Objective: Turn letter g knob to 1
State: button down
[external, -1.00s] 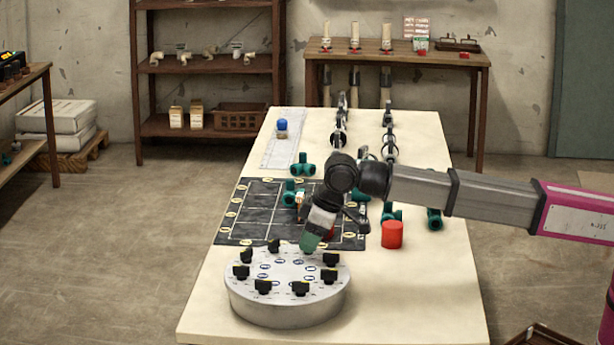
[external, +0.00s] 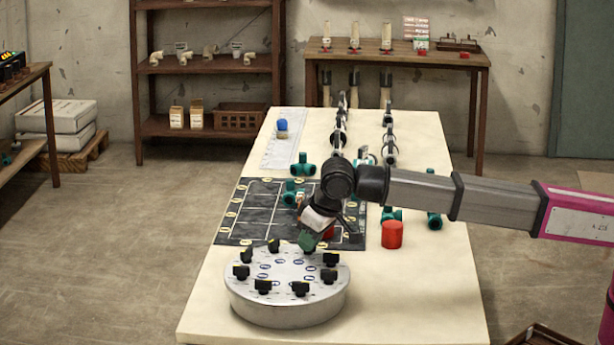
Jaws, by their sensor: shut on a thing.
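A round grey drum (external: 288,309) stands at the near end of the pale table. Several black knobs ring its top, among them a front knob (external: 263,286), a right knob (external: 330,275) and a back-left knob (external: 274,245). The letters and numbers on the drum are too small to read, so I cannot tell which knob is g. My gripper (external: 308,243) is over the drum's back-right rim, tilted, and shut on a knob there. That knob is mostly hidden by the gripper.
A black gridded mat (external: 262,207) with yellow markers lies behind the drum. A red cylinder (external: 392,235) stands to the right, with several green pipe fittings (external: 434,219) nearby. The table's front right is clear.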

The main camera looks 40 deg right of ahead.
jog(key=m+h, duration=0.1)
jog(key=m, duration=0.2)
jog(key=shift+a+m, duration=0.1)
jog(key=shift+m, duration=0.2)
jog(key=shift+m+h, duration=0.8)
jog(key=shift+m, duration=0.9)
jog(key=c, duration=1.2)
grip_release()
jog(key=shift+o, duration=0.2)
jog(key=v, duration=1.1)
